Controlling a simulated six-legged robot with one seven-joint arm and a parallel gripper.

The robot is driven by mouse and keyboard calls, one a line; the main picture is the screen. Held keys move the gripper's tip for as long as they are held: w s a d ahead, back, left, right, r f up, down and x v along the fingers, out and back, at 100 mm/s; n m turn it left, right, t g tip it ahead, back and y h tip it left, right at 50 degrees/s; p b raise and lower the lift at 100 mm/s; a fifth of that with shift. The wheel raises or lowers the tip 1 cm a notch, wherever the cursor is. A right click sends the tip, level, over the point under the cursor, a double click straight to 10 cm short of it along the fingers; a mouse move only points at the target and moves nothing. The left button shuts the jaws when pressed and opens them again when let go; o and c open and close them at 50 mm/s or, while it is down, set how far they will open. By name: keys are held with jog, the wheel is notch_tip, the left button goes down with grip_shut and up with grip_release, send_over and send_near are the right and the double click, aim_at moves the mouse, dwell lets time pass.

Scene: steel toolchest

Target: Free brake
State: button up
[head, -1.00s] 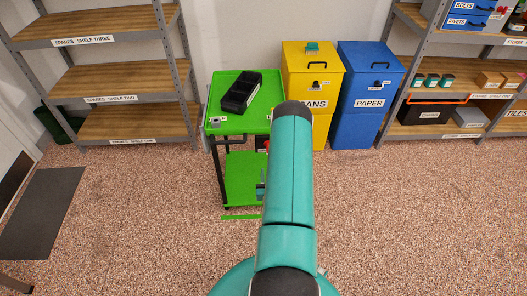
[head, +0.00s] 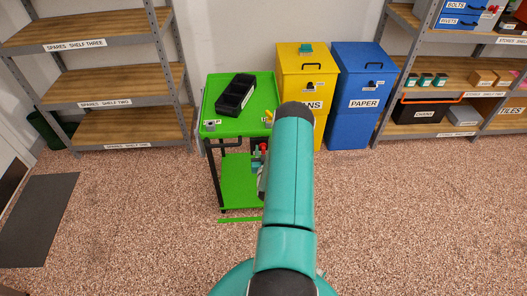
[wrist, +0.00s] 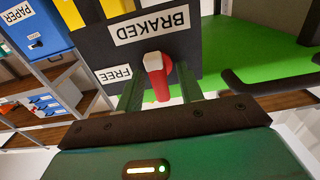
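The green cart (head: 213,128) stands ahead in the head view, left of my arm. In the wrist view, its dark brake plate (wrist: 95,45) carries a BRAKED label (wrist: 152,24) and a FREE label (wrist: 115,73). The red brake lever (wrist: 160,88) has a pale end and sits below the BRAKED label, to the right of FREE. My gripper (wrist: 161,93) is open, with its two green fingers on either side of the lever and gaps showing between. Contact with the lever cannot be told. My arm hides much of this in the head view.
Yellow (head: 306,67) and blue (head: 362,75) bins stand just behind, to the right. Shelves flank both sides. The speckled floor is open in front, with a dark mat (head: 38,218) at left.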

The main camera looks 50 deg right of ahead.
grip_shut()
jog(key=shift+a+n, duration=0.1)
jog(key=shift+n, duration=0.3)
jog(key=n, duration=0.3)
jog(key=shift+w+a, duration=0.1)
jog(key=n, duration=0.5)
jog(key=shift+w+f+n, duration=0.1)
jog(key=shift+n, duration=0.3)
jog(key=n, duration=0.4)
jog(key=shift+f+n, duration=0.1)
jog(key=shift+n, duration=2.1)
